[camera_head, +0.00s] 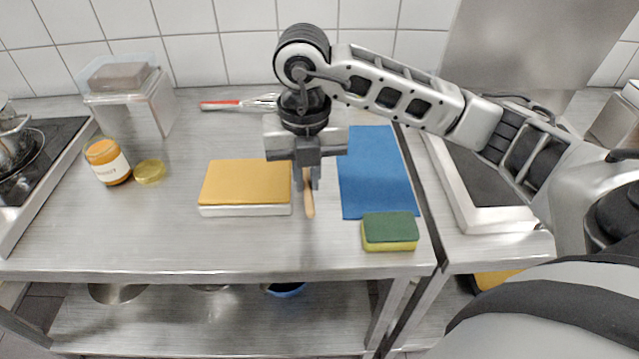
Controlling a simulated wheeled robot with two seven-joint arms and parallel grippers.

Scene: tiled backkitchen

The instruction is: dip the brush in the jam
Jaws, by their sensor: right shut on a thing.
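The jam jar (107,162), orange with a white label, stands open at the left of the steel table. Its yellow lid (149,171) lies just right of it. My right gripper (308,185) points down over the middle of the table, shut on the brush. The brush (309,204) shows only as a light wooden handle below the fingers; its bristles are hidden or cannot be made out. My left gripper is out of view.
A white box with an orange top (245,183) lies left of the gripper. A blue cloth (372,175) and a green-yellow sponge (389,231) lie right. A whisk (240,104) and clear container (131,103) are behind. A stove (45,150) is at far left.

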